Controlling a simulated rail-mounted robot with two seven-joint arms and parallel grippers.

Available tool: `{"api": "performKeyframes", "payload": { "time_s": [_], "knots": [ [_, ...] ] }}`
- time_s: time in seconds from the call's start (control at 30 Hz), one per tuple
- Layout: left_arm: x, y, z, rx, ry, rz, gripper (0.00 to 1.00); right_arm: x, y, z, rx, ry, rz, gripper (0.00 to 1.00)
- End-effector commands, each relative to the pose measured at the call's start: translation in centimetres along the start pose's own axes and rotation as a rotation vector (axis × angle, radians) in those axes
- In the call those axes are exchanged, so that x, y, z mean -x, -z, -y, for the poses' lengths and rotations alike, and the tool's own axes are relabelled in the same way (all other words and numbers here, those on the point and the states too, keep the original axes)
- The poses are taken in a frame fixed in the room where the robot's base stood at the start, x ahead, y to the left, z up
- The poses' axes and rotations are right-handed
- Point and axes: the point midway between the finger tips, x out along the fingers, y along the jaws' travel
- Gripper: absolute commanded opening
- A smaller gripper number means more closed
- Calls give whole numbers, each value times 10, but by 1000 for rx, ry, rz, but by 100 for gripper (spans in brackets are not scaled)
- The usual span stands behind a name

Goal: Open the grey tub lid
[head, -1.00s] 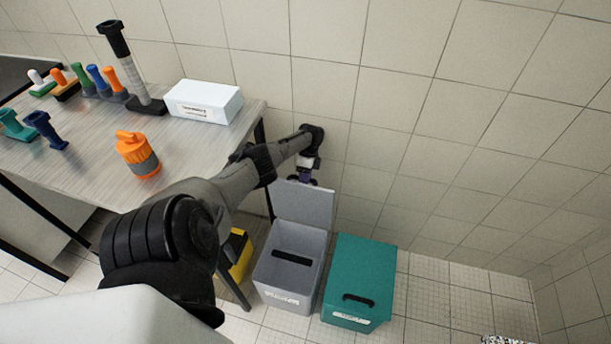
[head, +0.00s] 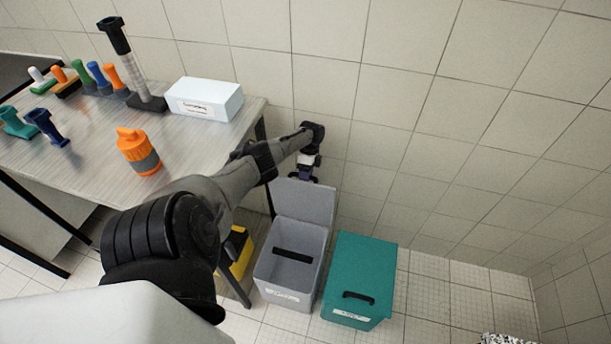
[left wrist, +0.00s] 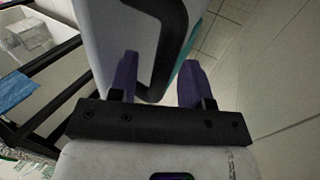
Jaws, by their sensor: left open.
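The grey tub (head: 311,262) stands on the floor right of the table. Its lid (head: 305,203) is up, standing steeply at the tub's back edge, and the tub's inside shows. A dark bar (head: 293,256) shows across the opening. My left gripper (head: 303,177) is at the top of the raised lid, on its wall side. In the left wrist view, its purple fingers (left wrist: 158,80) are apart, with the pale lid (left wrist: 105,35) and its black handle (left wrist: 168,45) just ahead. I cannot tell whether they touch the lid. My right gripper is out of view.
A closed teal tub (head: 360,270) with a black handle stands right of the grey one. A yellow container (head: 238,258) is on the left, partly behind my arm. The table (head: 195,140) holds a white box (head: 204,99) and an orange jar (head: 138,152). The tiled wall is close behind.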

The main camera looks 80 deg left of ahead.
Motion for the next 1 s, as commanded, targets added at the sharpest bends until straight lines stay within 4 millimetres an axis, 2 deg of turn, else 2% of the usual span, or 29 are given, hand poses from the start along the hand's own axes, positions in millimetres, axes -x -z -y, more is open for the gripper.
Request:
{"api": "performKeyframes", "payload": {
  "time_s": [0.5, 0.7, 1.0],
  "knots": [
    [64, 0, 0, 0, 1, -1, 44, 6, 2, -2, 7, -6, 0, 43],
    [74, 0, 0, 1, 0, 0, 44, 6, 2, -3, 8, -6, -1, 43],
    [74, 0, 0, 1, 0, 1, 44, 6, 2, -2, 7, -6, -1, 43]
  ]
}}
